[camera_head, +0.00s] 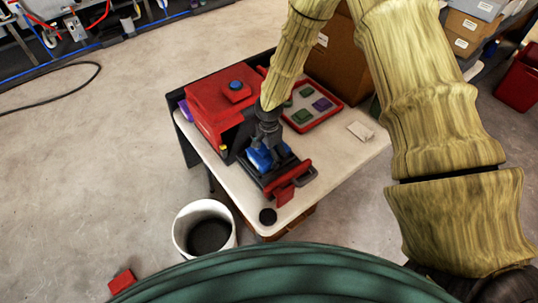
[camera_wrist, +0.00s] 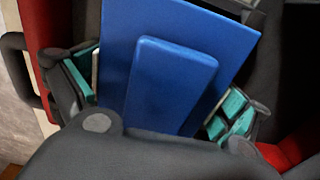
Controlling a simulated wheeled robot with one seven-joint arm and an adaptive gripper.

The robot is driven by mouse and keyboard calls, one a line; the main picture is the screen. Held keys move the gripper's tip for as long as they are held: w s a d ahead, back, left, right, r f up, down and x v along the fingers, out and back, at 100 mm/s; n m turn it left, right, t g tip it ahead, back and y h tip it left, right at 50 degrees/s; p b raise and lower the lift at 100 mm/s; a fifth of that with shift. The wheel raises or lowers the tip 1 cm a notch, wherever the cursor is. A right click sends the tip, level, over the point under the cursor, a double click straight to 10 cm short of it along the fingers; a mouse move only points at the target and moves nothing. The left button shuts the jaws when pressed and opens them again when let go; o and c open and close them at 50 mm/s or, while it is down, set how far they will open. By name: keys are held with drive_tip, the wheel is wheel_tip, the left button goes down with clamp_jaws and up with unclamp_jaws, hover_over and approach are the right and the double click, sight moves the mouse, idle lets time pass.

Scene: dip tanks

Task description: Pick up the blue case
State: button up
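The blue case (camera_head: 261,158) lies in a dark, red-fronted drawer or tray (camera_head: 307,172) at the front of a red machine. My gripper (camera_head: 266,150) is pointed down over it in the head view and hides part of it. In the wrist view the blue case (camera_wrist: 172,80), with a raised rectangular middle, fills the space between my fingers. The teal-padded fingers of my gripper (camera_wrist: 158,95) are spread wide, one on each side of the case. I cannot tell whether the pads touch its edges.
The red machine (camera_head: 212,97) with a blue button stands on a white table (camera_head: 345,150). A red-rimmed tray (camera_head: 329,113) with green and purple cases lies behind my gripper. A cardboard box (camera_head: 335,60) stands at the back. A white bucket (camera_head: 183,231) is on the floor.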

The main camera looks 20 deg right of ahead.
drive_tip(key=c, duration=0.6)
drive_tip(key=shift+r, duration=0.1)
drive_tip(key=shift+c, duration=0.2)
